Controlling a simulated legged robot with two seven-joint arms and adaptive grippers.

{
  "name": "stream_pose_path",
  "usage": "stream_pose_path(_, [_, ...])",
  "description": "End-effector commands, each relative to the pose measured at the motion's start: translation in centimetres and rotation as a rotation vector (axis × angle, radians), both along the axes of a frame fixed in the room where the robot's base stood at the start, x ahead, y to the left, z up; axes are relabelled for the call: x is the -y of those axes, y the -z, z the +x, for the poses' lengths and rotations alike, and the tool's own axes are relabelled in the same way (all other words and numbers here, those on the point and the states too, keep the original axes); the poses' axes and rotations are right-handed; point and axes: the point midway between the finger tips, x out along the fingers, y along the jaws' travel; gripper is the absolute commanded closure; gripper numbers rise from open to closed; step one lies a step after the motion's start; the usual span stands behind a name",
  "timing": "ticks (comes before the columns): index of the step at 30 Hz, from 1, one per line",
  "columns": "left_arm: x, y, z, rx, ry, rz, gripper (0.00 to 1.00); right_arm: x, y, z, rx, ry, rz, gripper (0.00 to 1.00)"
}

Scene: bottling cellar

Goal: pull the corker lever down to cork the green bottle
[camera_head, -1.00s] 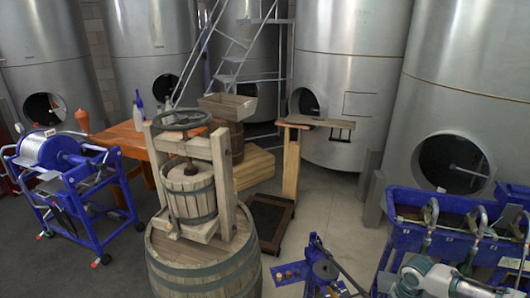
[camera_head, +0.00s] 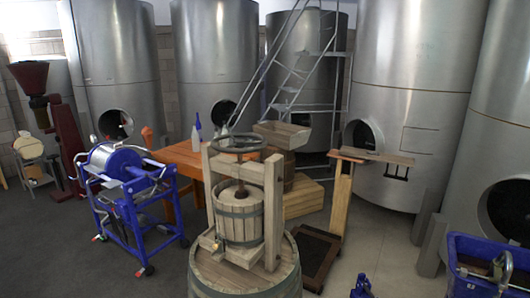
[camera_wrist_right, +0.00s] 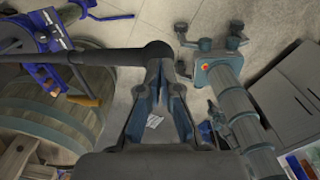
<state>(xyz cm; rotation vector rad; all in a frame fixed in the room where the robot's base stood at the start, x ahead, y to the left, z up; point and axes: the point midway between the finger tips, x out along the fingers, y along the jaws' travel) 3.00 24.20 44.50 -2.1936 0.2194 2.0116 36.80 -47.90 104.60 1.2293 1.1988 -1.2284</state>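The blue corker (camera_head: 361,286) barely shows at the bottom edge of the head view; most is cut off. In the right wrist view, the corker's blue frame (camera_wrist_right: 45,30) is at upper left. Its dark lever (camera_wrist_right: 112,56) runs across to my right gripper (camera_wrist_right: 161,72), whose fingers come together at the lever's rounded end. Neither gripper is in the head view. I cannot make out the green bottle.
A barrel (camera_head: 205,275) carrying a wooden press (camera_head: 240,222) stands in the middle. A blue-framed machine (camera_head: 120,205) is at left, a blue trough (camera_head: 470,250) at right. A wooden stand (camera_head: 341,200) is behind. Grey floor (camera_head: 375,235) is clear between stand and trough.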

Motion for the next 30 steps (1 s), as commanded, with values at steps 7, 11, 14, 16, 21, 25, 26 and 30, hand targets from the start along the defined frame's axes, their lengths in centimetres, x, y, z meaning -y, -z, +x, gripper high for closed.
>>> stream_pose_path(7, [0.0, 0.1, 0.0, 0.0, 0.0, 0.0, 1.0, 0.1, 0.2, 0.0, 0.0, 0.001, 0.001, 1.0])
stream_pose_path(11, [0.0, 0.4, 0.0, 0.0, 0.0, 0.0, 1.0, 0.1, 0.8, -0.1, 0.0, 0.001, 0.0, 1.0])
stream_pose_path(14, [0.0, 0.7, 0.0, 0.0, 0.0, 0.0, 1.0, 0.2, 1.5, -0.3, -0.001, 0.001, 0.0, 1.0])
stream_pose_path(16, [0.0, 0.9, 0.0, 0.0, 0.0, 0.0, 1.0, 0.3, 1.9, -0.3, -0.001, 0.001, 0.0, 1.0])
stream_pose_path(21, [0.0, 1.3, -0.1, -0.001, 0.0, 0.0, 1.0, 0.4, 2.8, -0.5, 0.0, 0.001, 0.001, 1.0])
stream_pose_path(25, [0.0, 1.3, -0.1, -0.001, 0.0, 0.0, 1.0, 0.4, 2.9, -0.5, 0.001, 0.001, 0.0, 1.0])
stream_pose_path(26, [0.0, 1.3, -0.1, -0.001, 0.0, 0.0, 1.0, 0.4, 2.8, -0.5, 0.001, 0.001, 0.0, 1.0])
stream_pose_path(30, [0.0, 1.3, -0.1, -0.001, 0.0, 0.0, 1.0, 0.4, 2.8, -0.5, 0.001, 0.001, -0.001, 1.0])
